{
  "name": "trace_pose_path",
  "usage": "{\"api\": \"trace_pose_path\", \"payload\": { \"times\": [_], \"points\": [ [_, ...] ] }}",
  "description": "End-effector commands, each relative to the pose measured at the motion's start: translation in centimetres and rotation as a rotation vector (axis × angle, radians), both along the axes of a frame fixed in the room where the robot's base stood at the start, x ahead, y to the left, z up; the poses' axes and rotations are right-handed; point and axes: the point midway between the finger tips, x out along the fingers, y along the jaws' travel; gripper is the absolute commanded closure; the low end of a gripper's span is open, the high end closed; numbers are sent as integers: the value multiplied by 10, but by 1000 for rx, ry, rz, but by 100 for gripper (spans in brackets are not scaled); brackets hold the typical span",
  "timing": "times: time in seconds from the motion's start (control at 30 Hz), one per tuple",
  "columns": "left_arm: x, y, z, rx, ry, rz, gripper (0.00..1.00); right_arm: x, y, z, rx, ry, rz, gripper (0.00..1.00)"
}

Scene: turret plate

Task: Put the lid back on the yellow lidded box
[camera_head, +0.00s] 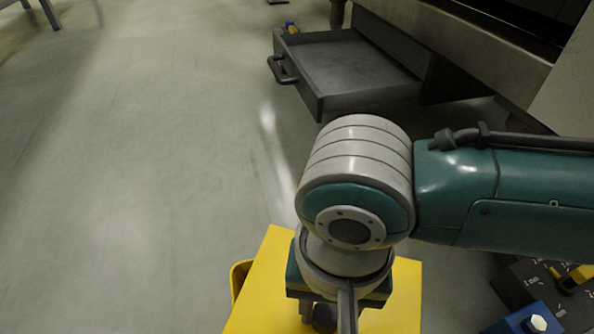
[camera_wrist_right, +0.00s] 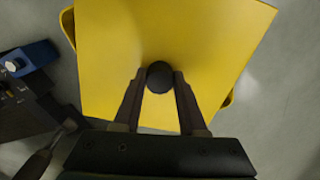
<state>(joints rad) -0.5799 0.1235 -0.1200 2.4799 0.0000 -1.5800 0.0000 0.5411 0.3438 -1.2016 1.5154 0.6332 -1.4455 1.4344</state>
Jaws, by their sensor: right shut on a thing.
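The yellow lid (camera_head: 262,290) is a flat square plate at the bottom of the head view, and it fills much of the right wrist view (camera_wrist_right: 200,45). My right gripper (camera_wrist_right: 160,80) is above it, with its two fingers closed on the lid's round dark knob (camera_wrist_right: 160,77). Rounded yellow parts of the box (camera_head: 238,276) stick out past the lid's edge, and they also show in the wrist view (camera_wrist_right: 68,26). The lid hides the rest of the box. I cannot tell whether the lid touches the box rim. My left gripper is not in view.
An open grey drawer (camera_head: 345,70) juts out at the back. A blue block with a white bolt head (camera_head: 537,323) and a dark labelled panel (camera_head: 520,285) are at the lower right. The floor (camera_head: 130,180) on the left is clear.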

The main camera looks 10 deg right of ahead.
Motion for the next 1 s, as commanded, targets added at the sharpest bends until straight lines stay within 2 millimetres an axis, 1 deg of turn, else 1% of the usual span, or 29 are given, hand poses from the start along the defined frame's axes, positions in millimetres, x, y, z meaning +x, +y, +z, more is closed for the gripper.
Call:
{"api": "trace_pose_path", "payload": {
  "times": [0.47, 1.0],
  "points": [
    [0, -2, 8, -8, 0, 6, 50, -1, 1, -1, 1, 2, 0, 100],
    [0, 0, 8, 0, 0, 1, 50, 0, 1, -2, 1, 0, 0, 100]
  ]
}}
